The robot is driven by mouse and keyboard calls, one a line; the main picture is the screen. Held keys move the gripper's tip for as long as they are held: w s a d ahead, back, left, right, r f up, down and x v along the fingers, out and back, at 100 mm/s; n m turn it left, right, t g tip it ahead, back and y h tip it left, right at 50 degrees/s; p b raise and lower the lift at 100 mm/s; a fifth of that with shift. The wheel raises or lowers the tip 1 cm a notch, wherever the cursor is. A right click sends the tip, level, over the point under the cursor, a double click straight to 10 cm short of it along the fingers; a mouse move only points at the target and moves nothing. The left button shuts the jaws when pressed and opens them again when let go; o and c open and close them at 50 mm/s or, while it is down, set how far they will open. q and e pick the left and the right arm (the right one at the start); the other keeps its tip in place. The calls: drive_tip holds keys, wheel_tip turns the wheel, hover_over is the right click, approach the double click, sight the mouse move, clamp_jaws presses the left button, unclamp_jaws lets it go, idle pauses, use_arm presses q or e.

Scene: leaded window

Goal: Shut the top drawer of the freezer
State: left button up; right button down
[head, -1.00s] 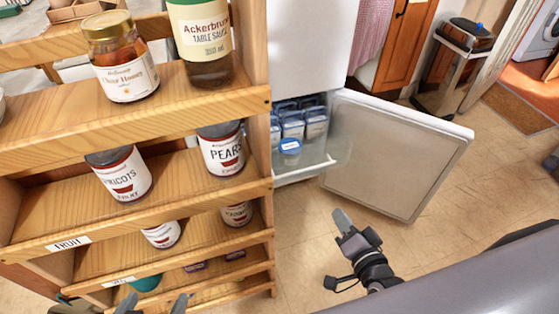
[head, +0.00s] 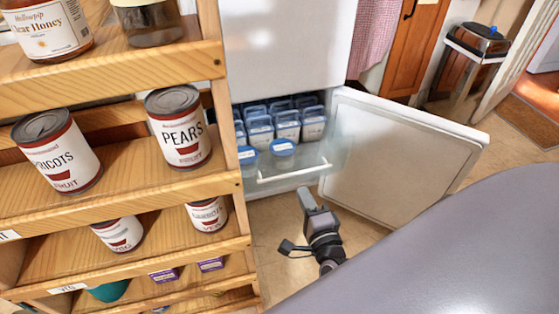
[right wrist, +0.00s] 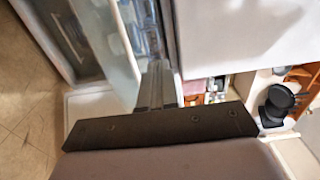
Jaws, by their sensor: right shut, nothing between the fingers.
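The freezer's top drawer (head: 262,181) is clear with a white handle bar (head: 293,172) and stands pulled out of the white freezer compartment. It holds several clear tubs with blue lids (head: 283,147). The freezer door (head: 400,150) is swung open to the right. My right gripper (head: 306,194) is shut and empty, pointing up at the drawer from just below its handle in the head view; I cannot tell whether it touches. In the right wrist view its shut fingers (right wrist: 155,85) lie beside a pale translucent panel, probably the drawer front (right wrist: 115,45). My left gripper is not in view.
A wooden shelf rack (head: 130,225) with cans and jars stands close on the left, its edge near the drawer. The open door bounds the right side. A pedal bin (head: 478,40) stands at the back right. Little floor shows between rack and door.

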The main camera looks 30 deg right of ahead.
drive_tip(key=b, duration=0.3)
approach(284, 151)
drive_tip(key=x, duration=0.5)
drive_tip(key=shift+a, duration=0.1)
drive_tip(key=shift+w+d, duration=0.2)
drive_tip(key=shift+w, duration=0.5)
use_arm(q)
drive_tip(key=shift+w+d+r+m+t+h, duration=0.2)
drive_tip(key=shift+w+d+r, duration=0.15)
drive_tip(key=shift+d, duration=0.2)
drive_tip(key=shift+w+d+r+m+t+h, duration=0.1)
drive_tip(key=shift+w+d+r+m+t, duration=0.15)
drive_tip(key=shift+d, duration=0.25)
use_arm(e)
drive_tip(key=shift+w, duration=0.25)
drive_tip(key=shift+d, duration=0.1)
